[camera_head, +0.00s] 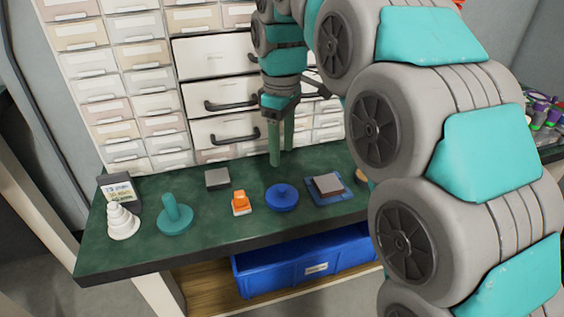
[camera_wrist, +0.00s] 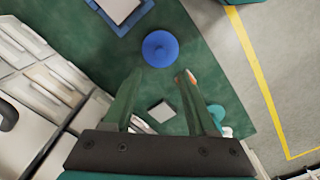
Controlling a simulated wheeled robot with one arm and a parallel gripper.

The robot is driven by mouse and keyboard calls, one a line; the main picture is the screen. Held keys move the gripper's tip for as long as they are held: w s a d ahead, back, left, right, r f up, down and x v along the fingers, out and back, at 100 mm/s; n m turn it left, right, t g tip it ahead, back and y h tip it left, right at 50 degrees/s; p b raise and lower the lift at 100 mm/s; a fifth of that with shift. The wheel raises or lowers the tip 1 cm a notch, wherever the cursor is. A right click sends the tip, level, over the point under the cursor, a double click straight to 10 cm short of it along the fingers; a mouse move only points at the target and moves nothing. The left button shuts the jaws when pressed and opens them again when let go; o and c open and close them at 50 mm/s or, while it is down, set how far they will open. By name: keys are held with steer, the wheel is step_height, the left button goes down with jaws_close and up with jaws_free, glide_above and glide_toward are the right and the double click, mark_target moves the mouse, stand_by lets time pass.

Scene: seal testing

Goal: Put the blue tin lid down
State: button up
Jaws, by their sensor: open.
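The blue tin lid (camera_head: 282,197) is round with a small knob on top. It rests on the green bench top, right of the orange item. In the wrist view the blue lid (camera_wrist: 160,48) lies beyond the fingertips, apart from them. My gripper (camera_head: 281,157) is open and empty, with its green fingers pointing down above the back part of the bench, behind the lid. In the wrist view my gripper (camera_wrist: 157,82) shows its two fingers spread apart with nothing between them touching them.
On the green bench (camera_head: 240,225) stand a white stepped cone (camera_head: 122,221), a teal stamp-like piece (camera_head: 174,217), a grey square block (camera_head: 217,179), an orange item (camera_head: 241,202) and a blue tray (camera_head: 315,197) with a grey plate (camera_head: 328,184). Drawers (camera_head: 215,92) rise behind. A blue bin (camera_head: 300,266) sits below.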

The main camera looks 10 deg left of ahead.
steer(key=shift+r, duration=1.05)
steer(key=s+d+f+m+g, duration=0.1)
steer(key=s+d+f+m, duration=0.3)
steer(key=d, duration=0.5)
steer(key=s+d+f+m, duration=0.25)
steer(key=s+d, duration=0.25)
steer(key=d, duration=0.4)
steer(key=s+d+f+m, duration=0.4)
steer(key=s+d+f, duration=0.1)
steer(key=s, duration=0.4)
steer(key=s+d+f+m, duration=0.5)
steer(key=s, duration=0.4)
steer(key=shift+s+d+f+g, duration=0.15)
steer(key=shift+f+g, duration=0.1)
steer(key=shift+g, duration=0.15)
